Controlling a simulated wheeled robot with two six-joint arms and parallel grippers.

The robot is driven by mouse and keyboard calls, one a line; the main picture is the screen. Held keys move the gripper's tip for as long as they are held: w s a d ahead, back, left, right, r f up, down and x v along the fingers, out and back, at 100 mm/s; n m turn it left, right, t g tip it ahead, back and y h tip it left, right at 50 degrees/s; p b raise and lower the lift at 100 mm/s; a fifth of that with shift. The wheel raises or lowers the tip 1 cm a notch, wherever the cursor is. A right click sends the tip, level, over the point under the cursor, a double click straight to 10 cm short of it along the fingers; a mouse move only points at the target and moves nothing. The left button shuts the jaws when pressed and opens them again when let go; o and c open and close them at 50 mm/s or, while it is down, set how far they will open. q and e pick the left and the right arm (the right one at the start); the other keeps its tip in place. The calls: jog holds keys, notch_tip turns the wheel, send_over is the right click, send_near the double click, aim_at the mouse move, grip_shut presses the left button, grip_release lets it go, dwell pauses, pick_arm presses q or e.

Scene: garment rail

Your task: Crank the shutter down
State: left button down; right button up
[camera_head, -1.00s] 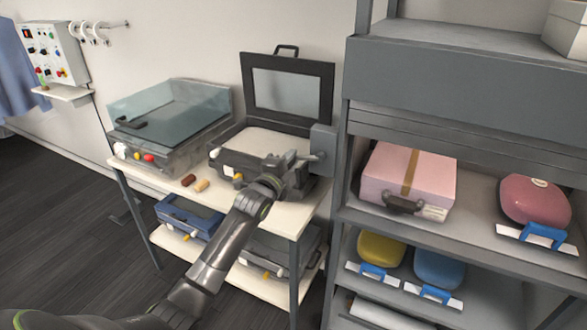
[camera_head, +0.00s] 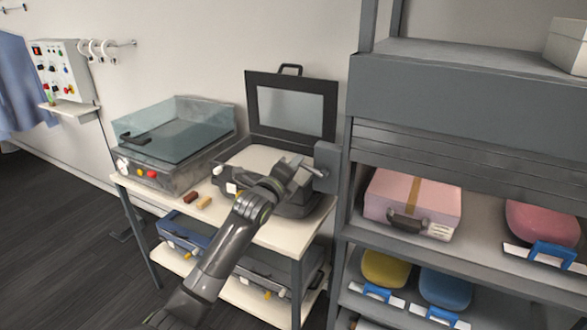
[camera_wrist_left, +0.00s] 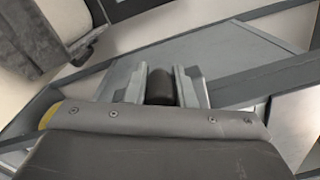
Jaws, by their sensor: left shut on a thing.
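The grey slatted shutter (camera_head: 440,158) hangs part-way down the front of the shelf unit, below its wide grey housing (camera_head: 450,98). The shelf below its lower edge is open to view. A grey crank box (camera_head: 327,166) sits on the unit's left post. My left gripper (camera_head: 297,165) is at the crank, just left of this box. In the left wrist view, its two fingers (camera_wrist_left: 162,86) are closed on the dark crank knob (camera_wrist_left: 160,88). The crank arm is mostly hidden behind my gripper. My right gripper is not in view.
An open dark-lidded machine (camera_head: 262,160) and a glass-lidded one (camera_head: 172,150) stand on the side table (camera_head: 255,232). My left arm crosses in front of this table.

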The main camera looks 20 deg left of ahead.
pick_arm(q)
jog(key=shift+r, duration=0.15)
jog(key=c, duration=1.2)
grip_release()
jog(key=shift+s+f, duration=0.25)
jog(key=shift+s, duration=0.05)
jog(key=s+b, duration=0.4)
jog(key=s, duration=1.2)
jog(key=shift+s+a, duration=0.35)
jog(key=shift+f, duration=0.1)
